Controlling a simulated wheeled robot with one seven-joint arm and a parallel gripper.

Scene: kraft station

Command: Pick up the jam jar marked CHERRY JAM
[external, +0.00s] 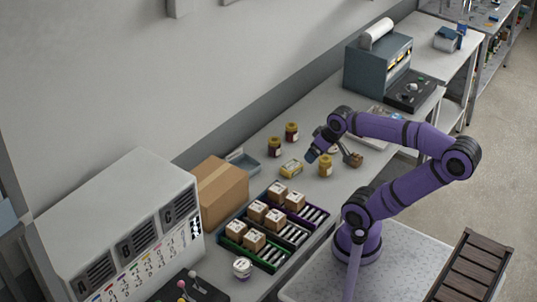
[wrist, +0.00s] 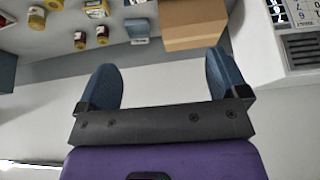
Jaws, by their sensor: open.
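Two dark red jars with yellowish labels stand near the wall side of the bench: a farther dark jar (external: 291,132) and a nearer dark jar (external: 274,146). A yellow jar (external: 325,165) stands beside my gripper (external: 315,153). In the wrist view, dark jars (wrist: 102,35) (wrist: 80,40) and a yellow jar (wrist: 36,18) show near the top edge. The label words are too small to read, so I cannot tell which is CHERRY JAM. My gripper (wrist: 162,78) is open, its blue fingers apart with nothing between them, above the bench and clear of the dark jars.
A yellow packet (external: 291,168) lies near the jars. A blue-grey tray (external: 243,162) and a cardboard box (external: 222,190) stand left of them. A black rack (external: 317,222) with small boxes is in front. A grey machine (external: 378,68) stands behind.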

